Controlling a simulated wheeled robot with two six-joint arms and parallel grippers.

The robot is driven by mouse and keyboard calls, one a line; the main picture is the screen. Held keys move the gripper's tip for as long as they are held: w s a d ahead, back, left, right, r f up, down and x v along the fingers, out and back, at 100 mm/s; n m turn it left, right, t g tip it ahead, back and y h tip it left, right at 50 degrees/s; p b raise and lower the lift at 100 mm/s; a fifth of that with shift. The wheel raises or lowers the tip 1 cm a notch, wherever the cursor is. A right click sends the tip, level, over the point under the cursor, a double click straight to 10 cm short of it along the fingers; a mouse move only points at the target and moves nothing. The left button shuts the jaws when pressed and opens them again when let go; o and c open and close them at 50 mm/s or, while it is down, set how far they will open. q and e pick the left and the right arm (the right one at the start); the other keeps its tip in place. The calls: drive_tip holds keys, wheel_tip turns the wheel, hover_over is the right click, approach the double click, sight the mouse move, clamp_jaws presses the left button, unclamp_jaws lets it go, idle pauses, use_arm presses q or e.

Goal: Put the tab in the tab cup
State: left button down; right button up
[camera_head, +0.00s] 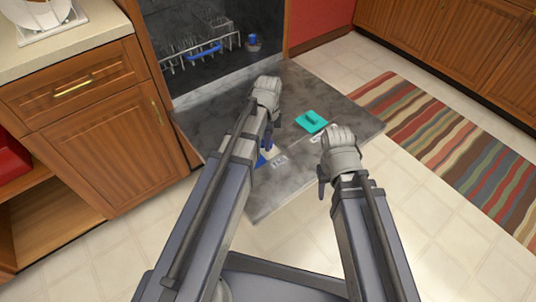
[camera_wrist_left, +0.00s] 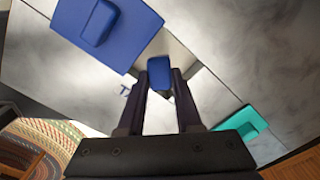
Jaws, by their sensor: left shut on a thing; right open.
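My left gripper (camera_head: 269,134) is shut on a small blue tab (camera_wrist_left: 160,73), seen between its fingertips in the left wrist view. It is over the open dishwasher door. A blue lid with a raised grip (camera_wrist_left: 130,22) lies on the door beside the tab. A pale recessed area shows next to this lid, partly hidden by the tab; I cannot tell for sure that it is the tab cup. In the head view my arm hides most of this spot. My right gripper (camera_head: 325,178) is open, to the right near the door's edge.
The grey dishwasher door (camera_head: 225,125) lies folded down. A teal lid (camera_head: 311,121) sits on it, between the grippers. A rack (camera_head: 200,48) stands inside the dishwasher. A striped rug (camera_head: 450,140) lies on the right floor. Wooden cabinets (camera_head: 100,130) stand at the left.

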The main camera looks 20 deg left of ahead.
use_arm(q)
drive_tip(key=shift+f, duration=0.2)
wheel_tip(320, 180, down, 4)
drive_tip(key=b, duration=0.3)
drive_tip(key=shift+b, duration=0.4)
drive_tip(key=shift+r, duration=0.15)
drive_tip(key=c, duration=0.6)
unclamp_jaws()
wheel_tip(320, 180, up, 12)
drive_tip(key=p, duration=1.2)
